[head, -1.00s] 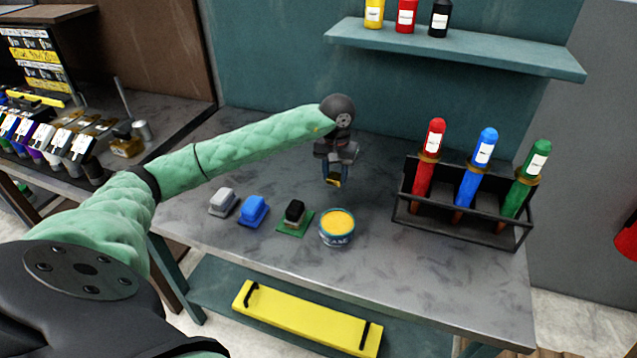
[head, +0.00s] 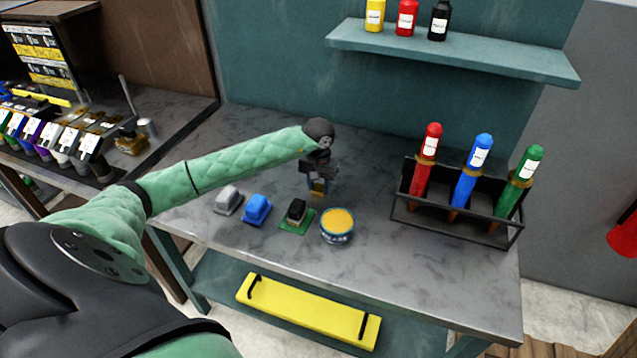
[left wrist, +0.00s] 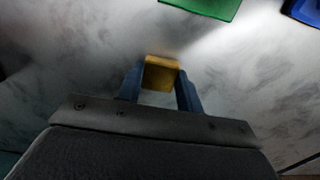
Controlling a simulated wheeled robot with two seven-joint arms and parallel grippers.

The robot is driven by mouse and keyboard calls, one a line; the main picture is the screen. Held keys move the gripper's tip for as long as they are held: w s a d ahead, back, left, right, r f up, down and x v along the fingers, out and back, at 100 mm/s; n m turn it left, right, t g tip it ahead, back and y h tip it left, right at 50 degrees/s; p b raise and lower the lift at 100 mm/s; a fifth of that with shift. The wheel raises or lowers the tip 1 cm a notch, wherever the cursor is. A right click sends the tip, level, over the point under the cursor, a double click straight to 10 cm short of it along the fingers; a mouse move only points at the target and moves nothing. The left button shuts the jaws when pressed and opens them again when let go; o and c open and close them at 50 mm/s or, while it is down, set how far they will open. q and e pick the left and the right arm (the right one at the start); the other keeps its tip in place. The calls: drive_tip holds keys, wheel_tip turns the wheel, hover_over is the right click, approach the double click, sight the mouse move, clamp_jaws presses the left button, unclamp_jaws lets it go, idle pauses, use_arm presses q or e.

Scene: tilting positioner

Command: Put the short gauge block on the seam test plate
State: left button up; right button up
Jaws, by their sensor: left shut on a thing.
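My left gripper (head: 319,190) is shut on a small yellow block (head: 319,186), taken to be the short gauge block. In the left wrist view the block (left wrist: 161,72) sits between the two blue fingertips. A flat green plate (head: 290,229), perhaps the seam test plate, lies on the grey bench with a black block (head: 296,211) on it. Part of this plate (left wrist: 208,4) shows at the top of the left wrist view. The gripper is behind and slightly right of the plate, apart from it. Its exact height over the bench is hard to tell. My right gripper is not in view.
A blue tin with yellow contents (head: 337,225) stands just right of the green plate. A blue block (head: 257,209) and a grey block (head: 228,200) stand to its left. The bench behind is clear.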

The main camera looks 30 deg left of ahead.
use_arm(q)
drive_tip(key=shift+f, duration=0.2)
idle(0.4)
drive_tip(key=o, duration=1.2)
drive_tip(key=shift+r, duration=0.2)
